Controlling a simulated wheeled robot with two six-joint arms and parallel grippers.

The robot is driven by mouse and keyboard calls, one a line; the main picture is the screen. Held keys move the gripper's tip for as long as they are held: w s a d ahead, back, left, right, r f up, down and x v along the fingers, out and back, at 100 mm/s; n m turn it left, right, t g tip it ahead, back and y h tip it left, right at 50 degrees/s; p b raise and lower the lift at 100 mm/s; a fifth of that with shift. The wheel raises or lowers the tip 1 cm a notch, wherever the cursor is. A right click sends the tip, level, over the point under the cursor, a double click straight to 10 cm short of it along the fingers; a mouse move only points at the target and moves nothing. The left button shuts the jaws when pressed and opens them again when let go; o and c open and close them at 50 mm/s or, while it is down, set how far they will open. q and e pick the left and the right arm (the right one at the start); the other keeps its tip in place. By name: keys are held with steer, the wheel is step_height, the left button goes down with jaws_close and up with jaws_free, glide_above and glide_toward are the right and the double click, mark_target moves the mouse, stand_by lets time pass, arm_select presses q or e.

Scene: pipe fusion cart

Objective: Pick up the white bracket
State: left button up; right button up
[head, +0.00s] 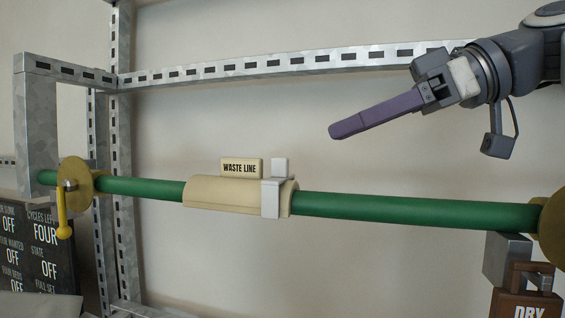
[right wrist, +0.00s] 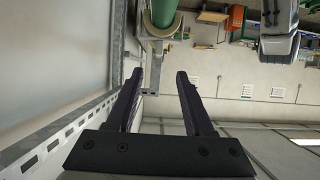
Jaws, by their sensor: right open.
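The white bracket (head: 271,198) is clipped upright over the right part of a beige sleeve (head: 222,194) on the green pipe (head: 400,210). Its upper tab stands above the sleeve, beside the WASTE LINE sign (head: 241,168). My right gripper (head: 336,130) is up and to the right of the bracket, clear of it and of the pipe. In the right wrist view its two dark fingers (right wrist: 160,75) are apart, with nothing held between them. The green pipe shows beyond them at the top (right wrist: 160,12). My left gripper is in neither view.
A slotted metal rail (head: 250,66) runs behind and above the pipe, joined to uprights at the left. A yellow-handled valve (head: 64,208) is at the pipe's left end. A status board (head: 38,250) and a brown DRY tag (head: 526,304) are lower down. Space above the pipe is free.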

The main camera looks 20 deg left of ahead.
mark_target(290, 181)
steer(key=x, duration=0.3)
steer(key=shift+s+a+f, duration=0.1)
steer(key=shift+a, duration=0.05)
steer(key=p+x, duration=0.3)
steer(key=x, duration=0.1)
steer(key=shift+a, duration=0.15)
steer(key=shift+w+a+f, duration=0.2)
steer(key=shift+a+f, duration=0.15)
steer(key=shift+a, duration=0.1)
jaws_close()
